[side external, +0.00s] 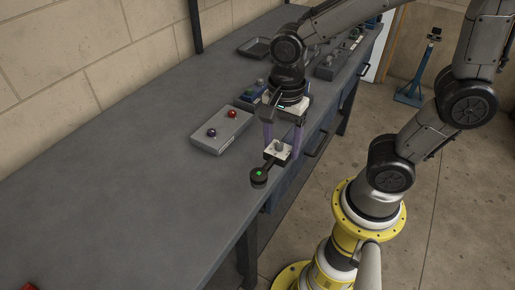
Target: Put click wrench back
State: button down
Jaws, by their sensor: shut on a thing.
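My gripper (281,149) points down over the front edge of the grey workbench (130,195), its two purple fingers on either side of a tool that looks like the click wrench (259,174). The wrench has a dark round end with a green mark, which points toward the lower left. A pale block with a grey knob sits between my fingertips; I cannot tell whether it is part of the wrench. How high the wrench is above the bench is hard to tell. No empty holder for it can be made out.

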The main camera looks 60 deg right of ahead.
jog(key=s+r, duration=0.2)
jog(key=s, duration=0.2)
jog(key=w+d+f+m, duration=0.5)
jog(key=w+d, duration=0.2)
jog(key=w, duration=0.2)
jog(key=shift+n, duration=0.3)
jog(key=shift+a+f, duration=0.15)
jog(key=shift+f, duration=3.1)
jog(key=shift+f, duration=0.6)
grip_release()
